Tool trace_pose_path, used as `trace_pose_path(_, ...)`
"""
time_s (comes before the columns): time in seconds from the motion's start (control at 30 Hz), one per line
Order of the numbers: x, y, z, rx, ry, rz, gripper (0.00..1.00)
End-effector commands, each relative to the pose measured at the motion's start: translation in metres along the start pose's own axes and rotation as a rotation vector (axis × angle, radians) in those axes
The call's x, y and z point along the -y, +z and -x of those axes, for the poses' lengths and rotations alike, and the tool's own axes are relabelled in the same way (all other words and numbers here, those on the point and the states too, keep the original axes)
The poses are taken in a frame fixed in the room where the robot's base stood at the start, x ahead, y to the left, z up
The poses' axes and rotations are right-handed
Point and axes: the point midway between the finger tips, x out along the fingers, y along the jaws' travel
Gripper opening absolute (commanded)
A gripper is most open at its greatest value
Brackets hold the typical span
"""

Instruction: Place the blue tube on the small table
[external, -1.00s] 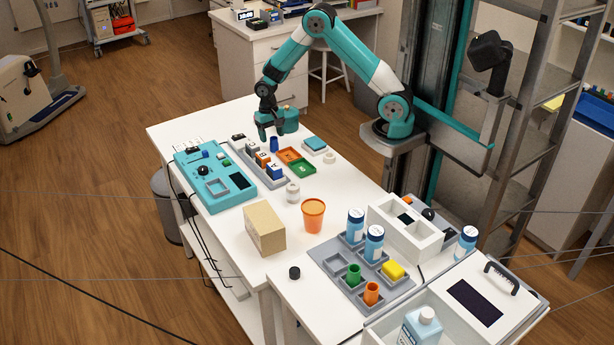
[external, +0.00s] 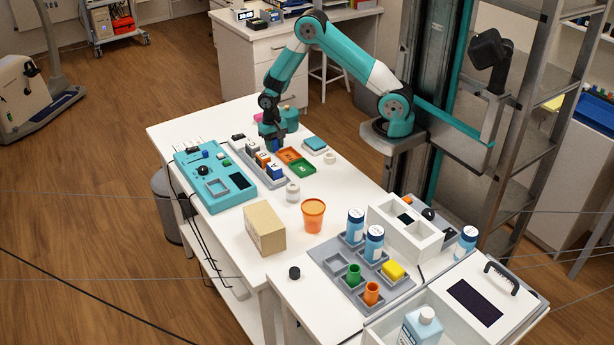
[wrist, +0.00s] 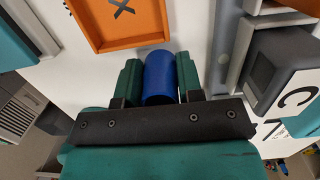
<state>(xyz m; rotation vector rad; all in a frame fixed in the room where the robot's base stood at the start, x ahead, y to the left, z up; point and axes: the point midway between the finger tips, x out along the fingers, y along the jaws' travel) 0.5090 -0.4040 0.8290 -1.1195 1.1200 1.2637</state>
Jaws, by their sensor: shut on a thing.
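The blue tube (wrist: 160,77) stands between the two green fingers of my gripper (wrist: 160,80) in the wrist view. The fingers are shut on its sides. In the external view my gripper (external: 274,140) is low over the far part of the long white table (external: 180,133) and mostly hides the tube. I cannot tell whether the tube still touches the tabletop. I cannot tell which surface is the small table; a white stool (external: 333,60) stands behind, beside a white desk (external: 238,45).
An orange tray (wrist: 118,45) and a grey rack (wrist: 225,45) with lettered blocks lie close to my gripper. A teal panel (external: 213,180), a cardboard box (external: 265,228), an orange cup (external: 313,215) and a white jar (external: 292,192) stand nearer.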

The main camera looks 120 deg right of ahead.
Motion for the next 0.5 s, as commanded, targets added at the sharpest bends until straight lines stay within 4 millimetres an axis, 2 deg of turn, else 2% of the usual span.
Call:
trace_pose_path(0.27, 0.001, 0.001, 0.015, -0.003, -0.003, 0.000, 0.08)
trace_pose_path(0.37, 0.001, 0.003, 0.032, -0.004, -0.004, 0.001, 0.08)
trace_pose_path(0.5, 0.001, 0.007, 0.073, -0.007, -0.006, 0.001, 0.08)
